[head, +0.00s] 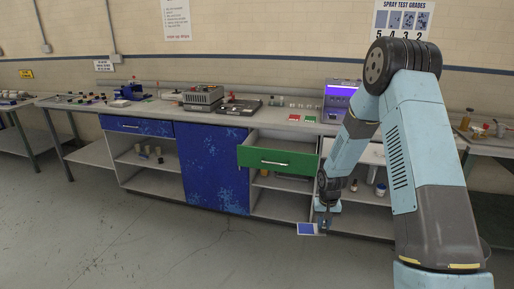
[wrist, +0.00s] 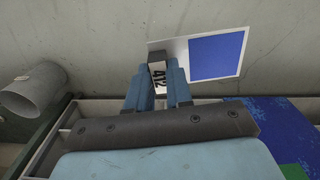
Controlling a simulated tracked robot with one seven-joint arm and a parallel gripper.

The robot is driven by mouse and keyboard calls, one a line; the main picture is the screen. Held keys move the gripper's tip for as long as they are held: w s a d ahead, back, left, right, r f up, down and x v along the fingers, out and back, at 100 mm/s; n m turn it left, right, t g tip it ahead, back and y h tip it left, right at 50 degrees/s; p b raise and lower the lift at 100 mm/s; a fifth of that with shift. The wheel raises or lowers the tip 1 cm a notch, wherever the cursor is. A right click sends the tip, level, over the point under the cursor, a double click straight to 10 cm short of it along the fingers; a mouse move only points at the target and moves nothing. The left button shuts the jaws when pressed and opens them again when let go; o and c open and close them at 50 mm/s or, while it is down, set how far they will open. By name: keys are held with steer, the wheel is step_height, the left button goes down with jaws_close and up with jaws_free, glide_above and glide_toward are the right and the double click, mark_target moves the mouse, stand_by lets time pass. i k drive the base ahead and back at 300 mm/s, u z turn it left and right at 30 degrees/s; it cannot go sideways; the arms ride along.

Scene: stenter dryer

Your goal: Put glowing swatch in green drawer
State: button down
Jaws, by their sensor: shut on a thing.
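My gripper (head: 323,225) is shut on a white card with a blue square, the swatch (head: 307,229). In the wrist view, the gripper (wrist: 159,75) pinches the card at one end, by a tag reading "412"; the blue square (wrist: 215,57) sticks out to the right. No glow shows on it. A green patch shows at the wrist view's lower right corner (wrist: 296,172).
A light box with a purple glow (head: 342,89) stands on the bench (head: 160,108). Small red and green cards (head: 301,118) lie left of it. A blue cabinet door (head: 212,167) is left of the drawer. Open shelves with bottles lie behind my arm. The floor in front is clear.

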mark_target(282, 152)
steer(key=u, duration=0.35)
steer(key=k, duration=0.6)
steer(key=u, duration=0.2)
steer(key=i, duration=1.6)
steer(key=z, duration=0.35)
